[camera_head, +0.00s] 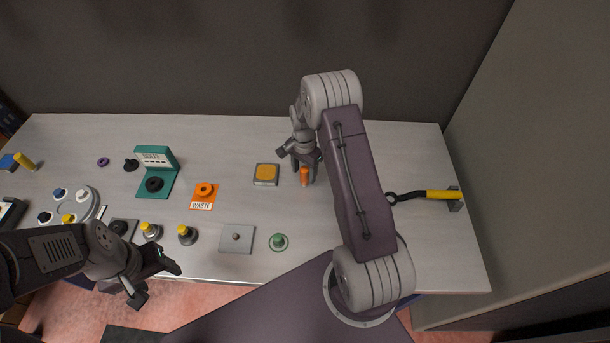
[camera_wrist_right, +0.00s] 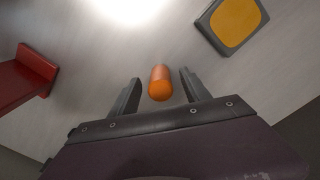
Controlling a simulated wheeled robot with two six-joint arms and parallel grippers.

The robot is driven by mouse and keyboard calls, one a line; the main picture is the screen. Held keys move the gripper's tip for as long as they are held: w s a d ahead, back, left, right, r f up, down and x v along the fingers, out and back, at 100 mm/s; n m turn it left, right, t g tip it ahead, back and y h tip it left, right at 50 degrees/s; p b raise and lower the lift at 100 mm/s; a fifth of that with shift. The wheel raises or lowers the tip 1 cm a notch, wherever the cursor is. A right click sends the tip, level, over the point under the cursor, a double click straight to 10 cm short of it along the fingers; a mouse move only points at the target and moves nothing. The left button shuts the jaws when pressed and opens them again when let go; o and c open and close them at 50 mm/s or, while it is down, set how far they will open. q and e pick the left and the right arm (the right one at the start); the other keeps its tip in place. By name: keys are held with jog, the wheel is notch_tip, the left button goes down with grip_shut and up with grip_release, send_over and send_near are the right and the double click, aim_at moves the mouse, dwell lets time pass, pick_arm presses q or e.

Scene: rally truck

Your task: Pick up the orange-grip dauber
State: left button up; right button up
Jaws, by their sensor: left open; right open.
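The orange-grip dauber (camera_head: 304,177) stands on the table, right of the yellow pad. In the right wrist view its orange rounded top (camera_wrist_right: 160,88) lies between the fingers of my right gripper (camera_wrist_right: 155,95), with a gap on both sides. My right gripper (camera_head: 304,165) is open around the dauber in the head view, its arm partly covering the spot. The dauber's lower end is hidden in the wrist view. My left gripper (camera_head: 156,279) is open and empty near the front left edge of the table.
The yellow pad (camera_head: 266,174) is left of the dauber. A yellow-handled tool (camera_head: 440,194) lies at the right.

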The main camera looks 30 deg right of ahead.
aim_at(304, 179)
notch_tip(304, 179, down, 4)
jog(key=shift+f+p, duration=0.1)
jog(key=shift+p, duration=0.6)
jog(key=shift+d+f, duration=0.1)
jog(key=shift+f, duration=0.2)
grip_shut()
jog(key=shift+r, duration=0.1)
